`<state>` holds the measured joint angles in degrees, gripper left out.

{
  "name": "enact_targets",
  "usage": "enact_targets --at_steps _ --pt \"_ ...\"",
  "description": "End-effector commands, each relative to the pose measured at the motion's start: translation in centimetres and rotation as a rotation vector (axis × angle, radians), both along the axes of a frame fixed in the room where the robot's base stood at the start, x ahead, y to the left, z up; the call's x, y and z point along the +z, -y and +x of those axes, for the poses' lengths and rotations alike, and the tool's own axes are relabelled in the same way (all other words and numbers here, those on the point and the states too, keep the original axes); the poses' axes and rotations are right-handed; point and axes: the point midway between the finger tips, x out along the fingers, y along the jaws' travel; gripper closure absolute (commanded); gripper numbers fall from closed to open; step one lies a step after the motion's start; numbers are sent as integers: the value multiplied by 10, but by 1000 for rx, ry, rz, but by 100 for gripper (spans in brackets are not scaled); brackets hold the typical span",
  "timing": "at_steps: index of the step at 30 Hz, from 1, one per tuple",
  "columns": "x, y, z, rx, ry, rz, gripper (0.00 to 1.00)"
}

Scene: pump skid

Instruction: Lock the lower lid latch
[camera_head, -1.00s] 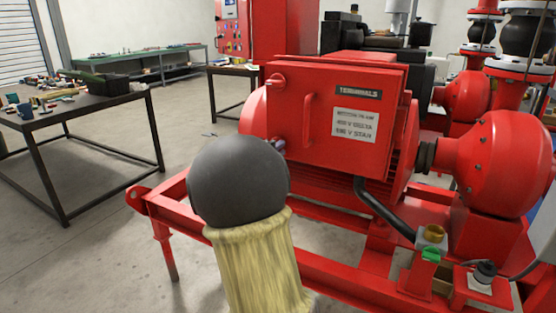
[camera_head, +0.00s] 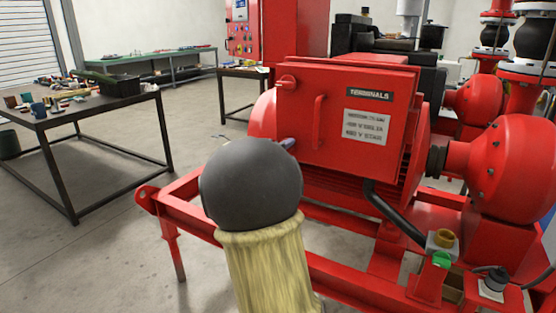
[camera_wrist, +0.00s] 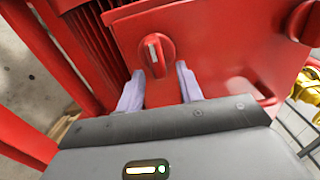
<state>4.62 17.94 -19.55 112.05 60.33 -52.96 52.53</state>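The red terminal box lid (camera_head: 335,150) faces me on the motor. In the wrist view, the lower lid latch (camera_wrist: 155,52) is a round red knob with a pale mark on its ridge, which points roughly up the picture. My gripper (camera_wrist: 158,84) is open, its two pale lavender fingers apart just short of the knob, one to each side of it. I cannot tell whether they touch it. In the head view, my dark grey wrist and arm hide the lower latch, and only a fingertip (camera_head: 288,144) shows. The upper latch (camera_head: 287,83) is visible; it also shows in the wrist view (camera_wrist: 304,22).
A red handle (camera_head: 319,122) stands out from the lid. The red skid frame (camera_head: 185,193) runs below and left of my arm. A dark table (camera_head: 75,115) with small items stands at the left, with open floor between. Pump casings and a black cable are at the right.

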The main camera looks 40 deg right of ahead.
Motion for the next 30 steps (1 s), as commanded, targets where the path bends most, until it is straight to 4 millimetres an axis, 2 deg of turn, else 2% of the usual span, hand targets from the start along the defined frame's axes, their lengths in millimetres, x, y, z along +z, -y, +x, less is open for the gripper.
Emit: enact_targets --at_steps 5,24,30 --pt "1 -17 -6 4 1 0 64" --pt "1 -133 -54 5 0 1 64" --pt "0 -156 -64 2 0 1 64"
